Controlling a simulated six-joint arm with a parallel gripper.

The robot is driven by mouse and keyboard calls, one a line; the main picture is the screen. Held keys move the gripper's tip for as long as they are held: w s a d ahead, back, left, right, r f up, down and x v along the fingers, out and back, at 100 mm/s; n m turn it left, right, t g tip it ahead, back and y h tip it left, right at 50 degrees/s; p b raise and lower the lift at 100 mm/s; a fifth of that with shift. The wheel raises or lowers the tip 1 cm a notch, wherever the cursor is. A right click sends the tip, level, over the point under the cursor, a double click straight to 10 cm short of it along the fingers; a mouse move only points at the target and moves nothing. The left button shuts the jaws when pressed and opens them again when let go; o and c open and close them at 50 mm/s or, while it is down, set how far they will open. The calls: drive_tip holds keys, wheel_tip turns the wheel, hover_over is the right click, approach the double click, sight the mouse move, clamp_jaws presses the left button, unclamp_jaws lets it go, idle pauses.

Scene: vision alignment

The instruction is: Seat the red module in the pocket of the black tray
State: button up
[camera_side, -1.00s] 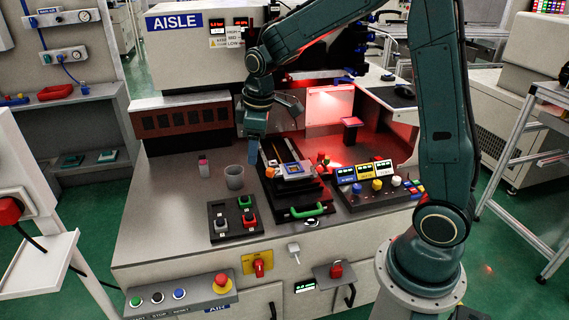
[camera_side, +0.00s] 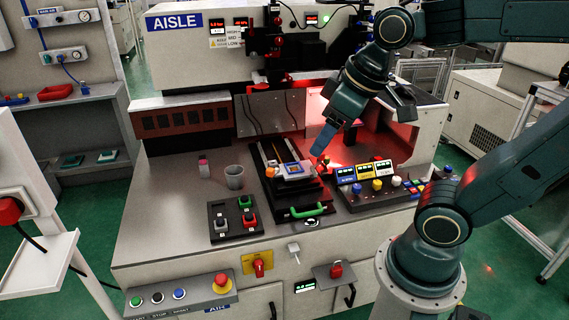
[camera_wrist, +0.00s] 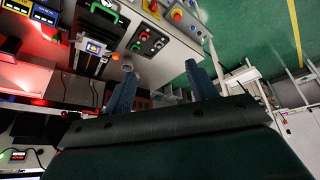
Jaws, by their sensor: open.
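A black tray (camera_side: 218,238) lies on the bench's front part. A red block (camera_side: 249,218), which looks like the red module, sits in its right half, with a green block (camera_side: 245,202) behind it and a grey-white one (camera_side: 221,222) to its left. Whether the red block is fully seated is too small to tell. The tray also shows in the wrist view (camera_wrist: 150,42). My gripper (camera_side: 321,150) is above the bench, behind and right of the tray, well apart from it. In the wrist view its blue fingers (camera_wrist: 160,71) are spread with nothing between them.
A black slide with a green handle (camera_side: 306,210) stands right of the tray and carries a plate with a blue part (camera_side: 294,168). A grey cup (camera_side: 234,177) stands behind the tray. A button panel (camera_side: 377,186) is at the right.

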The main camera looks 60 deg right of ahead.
drive_tip(key=shift+m+t, duration=0.3)
drive_tip(key=shift+m, duration=0.2)
drive_tip(key=shift+s+a+f, duration=0.15)
drive_tip(key=shift+s, duration=0.85)
drive_tip(key=shift+s+a+f, duration=0.1)
drive_tip(key=shift+s, duration=0.9)
